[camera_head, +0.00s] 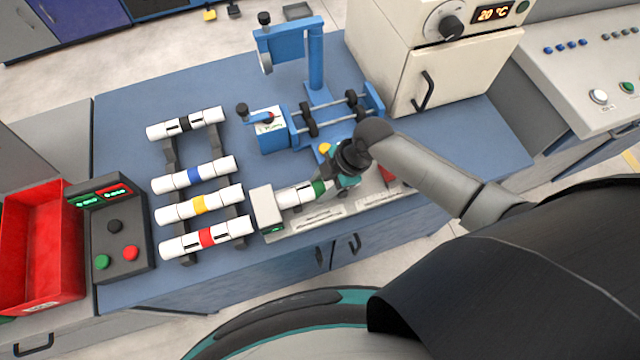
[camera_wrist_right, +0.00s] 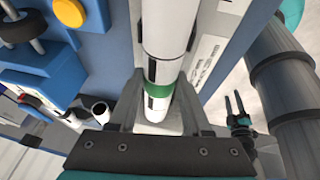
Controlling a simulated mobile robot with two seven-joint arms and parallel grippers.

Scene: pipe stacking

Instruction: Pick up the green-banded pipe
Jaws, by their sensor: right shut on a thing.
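The green-banded pipe (camera_head: 290,196) is white with a green ring and lies level at the front of the blue bench, its left end against a pale block (camera_head: 265,208) of a low fixture. My right gripper (camera_head: 326,188) is shut on it near the green band. The pipe's right end is hidden by my gripper in the head view. A small two-pronged dark shape (camera_wrist_right: 236,110), probably my left gripper, shows in the wrist view.
A rack to the left holds pipes with black (camera_head: 185,124), blue (camera_head: 194,175), yellow (camera_head: 199,204) and red (camera_head: 206,237) bands. A blue machine (camera_head: 270,130) and a cream oven (camera_head: 435,60) stand behind. A button box (camera_head: 120,235) and red bin (camera_head: 40,245) are at left.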

